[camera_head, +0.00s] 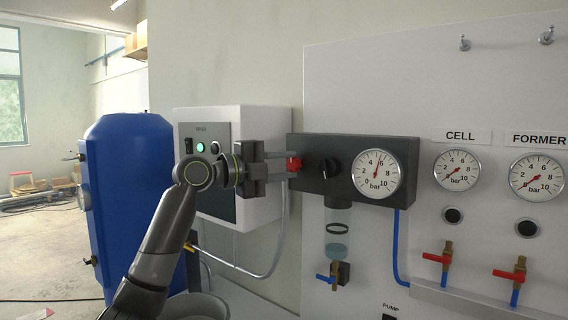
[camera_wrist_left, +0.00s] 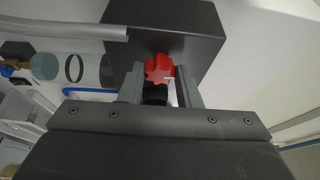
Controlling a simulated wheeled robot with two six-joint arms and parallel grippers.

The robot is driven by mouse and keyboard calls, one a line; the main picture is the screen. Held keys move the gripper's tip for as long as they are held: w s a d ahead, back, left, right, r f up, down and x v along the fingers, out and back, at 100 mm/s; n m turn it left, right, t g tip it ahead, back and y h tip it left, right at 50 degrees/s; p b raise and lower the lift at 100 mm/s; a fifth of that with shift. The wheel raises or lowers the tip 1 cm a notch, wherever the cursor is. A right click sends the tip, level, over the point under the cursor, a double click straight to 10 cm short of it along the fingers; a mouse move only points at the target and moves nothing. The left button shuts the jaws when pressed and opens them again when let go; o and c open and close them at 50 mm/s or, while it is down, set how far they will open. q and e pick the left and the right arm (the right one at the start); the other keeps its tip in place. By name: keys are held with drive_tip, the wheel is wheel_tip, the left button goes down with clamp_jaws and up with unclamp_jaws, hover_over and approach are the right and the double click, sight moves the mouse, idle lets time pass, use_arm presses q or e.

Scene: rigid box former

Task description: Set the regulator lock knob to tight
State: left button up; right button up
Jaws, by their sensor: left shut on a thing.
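The regulator block (camera_head: 352,150) is a dark box on the panel with a round gauge (camera_head: 376,174) and a black knob (camera_head: 330,168) on its front. A red lobed knob (camera_head: 293,164) sticks out of its left end. My left gripper (camera_head: 288,165) reaches it from the left and is shut on it. In the left wrist view the red knob (camera_wrist_left: 159,69) sits between the two grey fingers, with a short white mark on it. Any tight or loose lettering cannot be read. My right gripper is not in view.
A grey control box (camera_head: 262,135) with a green light is on the wall behind my left gripper. A blue tank (camera_head: 130,200) stands to the left. Below the block hang a clear bowl (camera_head: 338,225) and a blue-handled valve (camera_head: 328,278). Red-handled valves (camera_head: 437,258) are at the right.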

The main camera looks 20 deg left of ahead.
use_arm(q)
drive_tip(key=shift+f, duration=0.1)
idle(0.5)
drive_tip(key=o, duration=1)
drive_tip(key=shift+c, duration=0.2)
drive_tip(key=b+v, duration=0.5)
drive_tip(key=v, duration=1.2)
drive_tip(key=shift+a, duration=0.25)
